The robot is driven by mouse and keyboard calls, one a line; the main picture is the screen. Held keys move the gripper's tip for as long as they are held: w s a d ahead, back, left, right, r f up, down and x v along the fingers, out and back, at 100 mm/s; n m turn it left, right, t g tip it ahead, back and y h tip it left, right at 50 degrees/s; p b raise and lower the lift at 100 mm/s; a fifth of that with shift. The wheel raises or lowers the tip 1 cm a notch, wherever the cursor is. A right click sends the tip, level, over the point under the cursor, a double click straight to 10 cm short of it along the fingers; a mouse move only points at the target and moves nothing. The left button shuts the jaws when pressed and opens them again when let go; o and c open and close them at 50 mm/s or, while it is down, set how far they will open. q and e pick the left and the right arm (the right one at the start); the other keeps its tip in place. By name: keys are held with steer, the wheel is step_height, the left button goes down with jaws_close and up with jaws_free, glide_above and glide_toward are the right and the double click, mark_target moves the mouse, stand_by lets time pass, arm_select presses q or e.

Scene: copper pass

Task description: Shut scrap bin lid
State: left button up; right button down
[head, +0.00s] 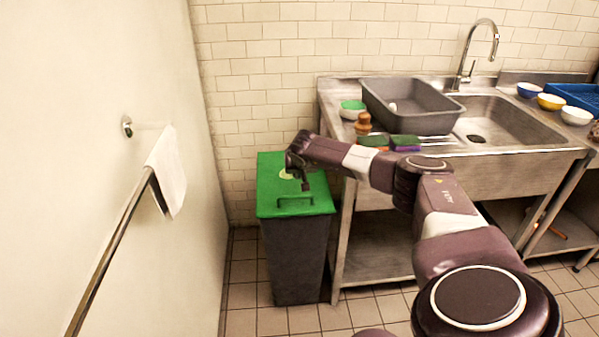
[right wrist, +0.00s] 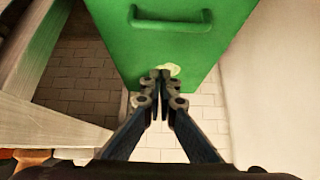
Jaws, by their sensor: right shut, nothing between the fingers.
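The scrap bin (head: 295,262) is a dark grey box standing on the floor between the left wall and the sink unit. Its green lid (head: 272,190) lies over the top, with no gap that I can make out at the front edge. A green bar handle (head: 296,202) sits near the lid's front edge. The lid also fills the top of the right wrist view (right wrist: 185,35), with a pale round patch by the fingertips. My right gripper (head: 304,186) is shut and empty above the lid; contact is unclear. It shows in the right wrist view (right wrist: 160,76). My left gripper is out of view.
A steel sink unit (head: 515,170) stands right of the bin, holding a grey tub (head: 410,122), sponges and bowls. A wall rail (head: 108,255) with a white cloth (head: 170,172) is at the left. Tiled floor before the bin is clear.

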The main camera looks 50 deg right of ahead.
steer(key=v, duration=1.2)
steer(key=w+a+f+m+t+y, duration=0.15)
steer(key=a+f+m+y, duration=0.45)
steer(key=a+f+m, duration=0.85)
steer(key=w+a+f+m+t+y, duration=0.15)
steer(key=a+f+m+y, duration=0.45)
steer(key=a+f+m, duration=0.85)
steer(key=s+f+m+h, duration=0.6)
steer(key=s+f+m, duration=1.2)
steer(key=f, duration=0.1)
steer(key=s+a+f+m+g, duration=0.1)
steer(key=s+f+m, duration=0.3)
steer(key=s, duration=0.8)
steer(key=s+a+f+m+g, duration=0.2)
steer(key=s+f+m+g, duration=0.2)
steer(key=s, duration=0.8)
steer(key=s+a+f+m+g+h, duration=0.1)
steer(key=s+f+m, duration=0.4)
steer(key=s, duration=0.7)
steer(key=shift+s+a+f+m+g, duration=0.3)
steer(key=shift+a+m+g, duration=0.2)
steer(key=shift+m+g, duration=0.4)
